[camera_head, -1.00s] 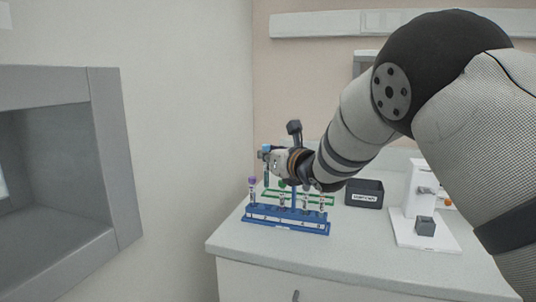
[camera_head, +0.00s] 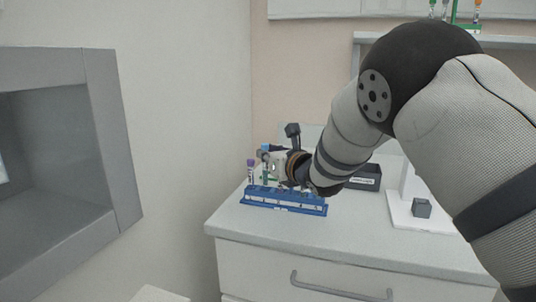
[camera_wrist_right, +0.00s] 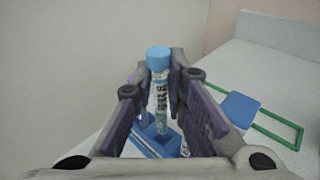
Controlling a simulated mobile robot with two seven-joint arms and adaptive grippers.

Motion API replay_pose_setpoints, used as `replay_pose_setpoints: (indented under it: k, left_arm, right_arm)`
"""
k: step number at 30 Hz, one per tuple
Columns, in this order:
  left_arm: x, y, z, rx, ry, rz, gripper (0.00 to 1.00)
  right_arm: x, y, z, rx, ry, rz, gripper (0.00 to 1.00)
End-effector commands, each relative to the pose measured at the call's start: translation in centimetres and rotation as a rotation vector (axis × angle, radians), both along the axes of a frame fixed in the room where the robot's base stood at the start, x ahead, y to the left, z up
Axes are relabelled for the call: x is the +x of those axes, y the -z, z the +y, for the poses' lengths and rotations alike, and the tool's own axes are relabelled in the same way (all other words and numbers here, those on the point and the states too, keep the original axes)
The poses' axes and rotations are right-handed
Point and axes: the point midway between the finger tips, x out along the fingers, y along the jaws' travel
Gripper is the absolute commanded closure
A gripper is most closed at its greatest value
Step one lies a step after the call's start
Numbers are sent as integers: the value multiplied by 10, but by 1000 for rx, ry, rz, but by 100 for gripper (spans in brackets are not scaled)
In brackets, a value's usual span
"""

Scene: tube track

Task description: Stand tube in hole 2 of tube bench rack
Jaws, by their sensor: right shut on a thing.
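The blue tube bench rack (camera_head: 283,208) stands at the left end of the counter, and part of it shows in the right wrist view (camera_wrist_right: 152,150). My right gripper (camera_wrist_right: 161,100) is shut on a clear tube (camera_wrist_right: 161,112) with a light blue cap (camera_wrist_right: 158,58). The tube is upright, with its lower end at the rack; I cannot tell which hole it is over or how deep it sits. In the head view my right gripper (camera_head: 268,165) is small, behind the rack's left part. A purple-capped tube (camera_head: 251,170) stands at the rack's left end. My left gripper is not in view.
A green rack frame (camera_wrist_right: 280,130) lies close beyond the blue rack. A dark bin (camera_head: 365,177) and a white stand (camera_head: 405,205) with a grey block (camera_head: 422,208) stand farther right. The front of the counter is clear. A wall is close at the left.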

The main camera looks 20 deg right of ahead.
Motion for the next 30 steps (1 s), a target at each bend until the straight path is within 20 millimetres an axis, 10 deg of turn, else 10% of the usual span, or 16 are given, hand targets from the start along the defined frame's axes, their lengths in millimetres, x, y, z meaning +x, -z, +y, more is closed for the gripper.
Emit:
replay_pose_setpoints:
  k: [30]
  left_arm:
    - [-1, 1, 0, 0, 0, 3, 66]
  right_arm:
    - [0, 12, -1, -1, 1, 3, 100]
